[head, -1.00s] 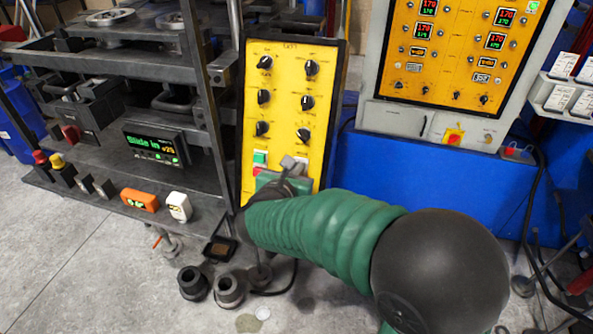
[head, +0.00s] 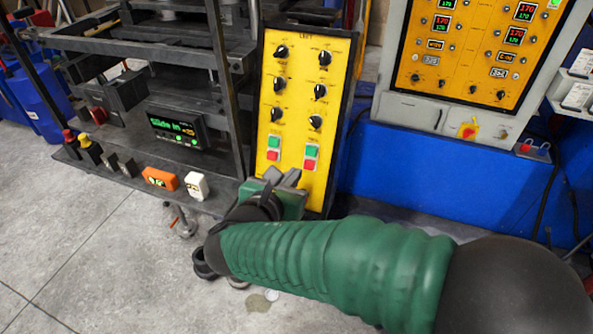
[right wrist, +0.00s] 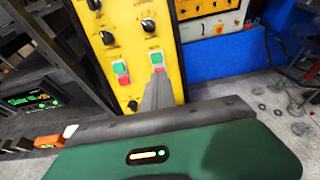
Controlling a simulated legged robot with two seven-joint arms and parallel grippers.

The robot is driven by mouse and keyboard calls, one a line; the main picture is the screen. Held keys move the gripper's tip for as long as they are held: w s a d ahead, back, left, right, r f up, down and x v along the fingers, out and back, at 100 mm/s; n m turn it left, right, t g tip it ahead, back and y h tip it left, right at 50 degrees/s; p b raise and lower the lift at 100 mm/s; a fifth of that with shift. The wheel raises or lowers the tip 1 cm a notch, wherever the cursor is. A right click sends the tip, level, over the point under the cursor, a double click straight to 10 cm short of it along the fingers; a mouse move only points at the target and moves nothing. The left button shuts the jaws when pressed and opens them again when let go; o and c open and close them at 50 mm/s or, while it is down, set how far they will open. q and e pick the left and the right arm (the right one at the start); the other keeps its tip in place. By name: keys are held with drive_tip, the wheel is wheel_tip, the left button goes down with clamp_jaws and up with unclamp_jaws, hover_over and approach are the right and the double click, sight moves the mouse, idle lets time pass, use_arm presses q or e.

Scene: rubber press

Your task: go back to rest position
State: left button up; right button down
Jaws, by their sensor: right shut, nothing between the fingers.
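My right arm comes in from the right in the head view, covered by a green ribbed sleeve. My right gripper (head: 282,178) is shut and empty, its grey fingers in front of the lower part of the yellow control panel (head: 298,125). In the right wrist view the shut fingers (right wrist: 157,92) point up toward the panel, just below a red and green button pair. A gap to the panel is hard to judge. My left gripper is not in view.
The dark press frame (head: 235,110) with a green-lit display (head: 176,128) stands left of the panel. An orange device (head: 160,179) and a white device (head: 197,185) sit on its lower ledge. A grey cabinet with an orange panel (head: 470,45) stands right. Grey floor (head: 90,260) is open at front left.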

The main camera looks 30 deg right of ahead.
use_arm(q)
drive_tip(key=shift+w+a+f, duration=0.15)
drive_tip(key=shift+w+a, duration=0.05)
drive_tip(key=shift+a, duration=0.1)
use_arm(e)
drive_tip(key=s+a+f+m+g+y, duration=0.2)
drive_tip(key=s+f+m+y, duration=0.3)
drive_tip(key=f+m, duration=0.6)
drive_tip(key=s+a+f+m+g+y, duration=0.2)
drive_tip(key=s+f+m+g+y, duration=0.2)
drive_tip(key=f+m, duration=0.7)
drive_tip(key=s+m+y, duration=0.1)
drive_tip(key=s+m, duration=0.1)
drive_tip(key=m, duration=0.2)
drive_tip(key=shift+s+a+f+y, duration=0.25)
drive_tip(key=shift+a+f+y, duration=0.05)
drive_tip(key=shift+f+y, duration=0.1)
drive_tip(key=c, duration=2.1)
unclamp_jaws()
idle(0.7)
